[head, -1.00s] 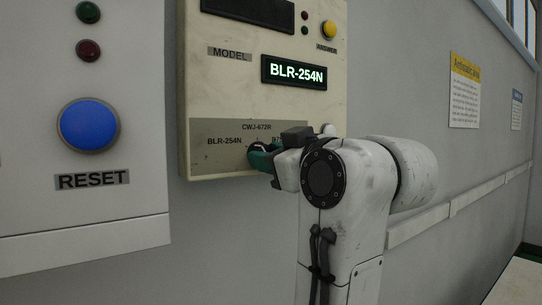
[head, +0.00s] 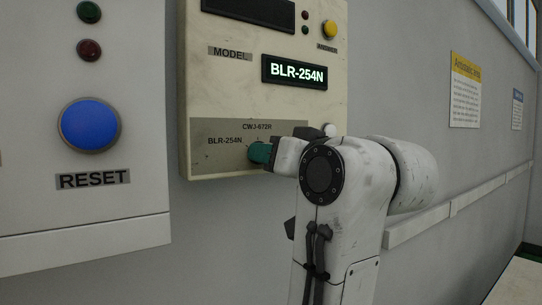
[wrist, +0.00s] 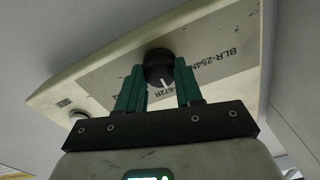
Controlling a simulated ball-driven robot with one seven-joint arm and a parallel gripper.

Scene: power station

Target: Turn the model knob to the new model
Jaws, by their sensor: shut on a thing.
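The model knob (wrist: 158,62) is black and round with a white pointer line. In the wrist view it sits between the two green fingers of my gripper (wrist: 160,75), which is shut on it. The pointer line faces the partly covered label ending in 672R. In the head view my gripper (head: 261,152) hides the knob on the grey label plate (head: 211,158). The labels BLR-254N and CWJ-672R are readable there; the right part of the plate is hidden. The lit model display (head: 297,72) above reads BLR-254N.
A yellow button (head: 329,28) marked ANSWER is on the same panel, above right. A white knob-like part (head: 329,130) shows just above my wrist. A left panel carries a large blue RESET button (head: 89,125).

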